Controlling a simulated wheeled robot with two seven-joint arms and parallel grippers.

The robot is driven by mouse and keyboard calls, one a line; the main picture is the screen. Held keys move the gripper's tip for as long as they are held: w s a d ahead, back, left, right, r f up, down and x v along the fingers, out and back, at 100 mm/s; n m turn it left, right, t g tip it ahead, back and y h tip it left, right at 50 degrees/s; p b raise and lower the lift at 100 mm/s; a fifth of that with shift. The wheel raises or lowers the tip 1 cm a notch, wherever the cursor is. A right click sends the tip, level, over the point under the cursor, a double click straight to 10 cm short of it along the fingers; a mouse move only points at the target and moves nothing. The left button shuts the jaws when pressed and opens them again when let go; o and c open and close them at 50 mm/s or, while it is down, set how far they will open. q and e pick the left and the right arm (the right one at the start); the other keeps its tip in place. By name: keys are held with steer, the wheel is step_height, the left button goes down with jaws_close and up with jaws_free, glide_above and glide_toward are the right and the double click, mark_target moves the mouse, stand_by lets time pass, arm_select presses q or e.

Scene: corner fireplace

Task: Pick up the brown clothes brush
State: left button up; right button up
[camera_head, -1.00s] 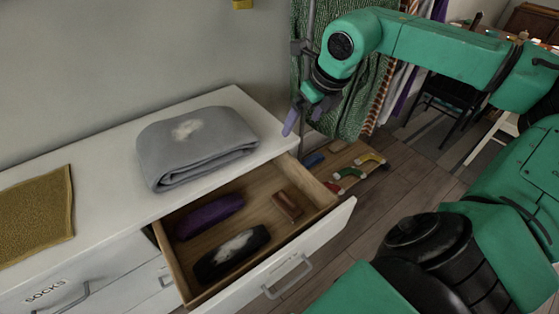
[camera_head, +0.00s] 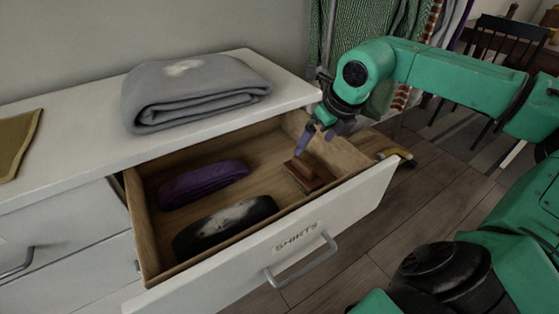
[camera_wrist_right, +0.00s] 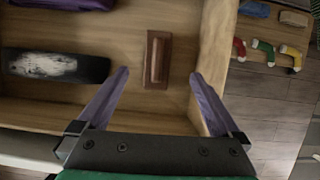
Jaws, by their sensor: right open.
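The brown clothes brush (camera_head: 309,172) lies in the right part of the open drawer (camera_head: 352,207), on its wooden floor. It also shows in the right wrist view (camera_wrist_right: 157,59), ahead of the fingers and lying between their lines. My right gripper (camera_head: 316,142) is over the drawer's back right part, just above and behind the brush, and apart from it. In the right wrist view its two purple fingers (camera_wrist_right: 157,88) are spread with nothing between them. My left gripper is not in view.
The drawer, labelled SHIRTS, also holds a purple folded item (camera_head: 203,184) and a dark item with a whitish patch (camera_head: 222,226). A grey folded blanket (camera_head: 195,92) with a white patch lies on the white dresser top (camera_head: 60,140). Coloured objects (camera_wrist_right: 264,50) lie beyond the drawer's right wall.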

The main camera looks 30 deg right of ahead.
steer(key=x, duration=0.8)
steer(key=shift+w+f, duration=0.1)
steer(key=shift+f, duration=0.2)
steer(key=x, duration=0.5)
steer(key=shift+a+f, duration=0.1)
steer(key=shift+a, duration=0.15)
steer(key=c, duration=1.5)
steer(key=shift+r, duration=0.7)
steer(key=shift+c, duration=0.2)
step_height(320, 180, up, 11)
steer(key=p, duration=0.3)
step_height(320, 180, up, 7)
steer(key=p, duration=0.3)
glide_above(301, 161)
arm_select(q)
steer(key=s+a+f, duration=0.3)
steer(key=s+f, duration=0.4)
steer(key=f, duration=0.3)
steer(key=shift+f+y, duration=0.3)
arm_select(e)
steer(key=shift+w+r, duration=0.3)
steer(key=shift+r, duration=0.1)
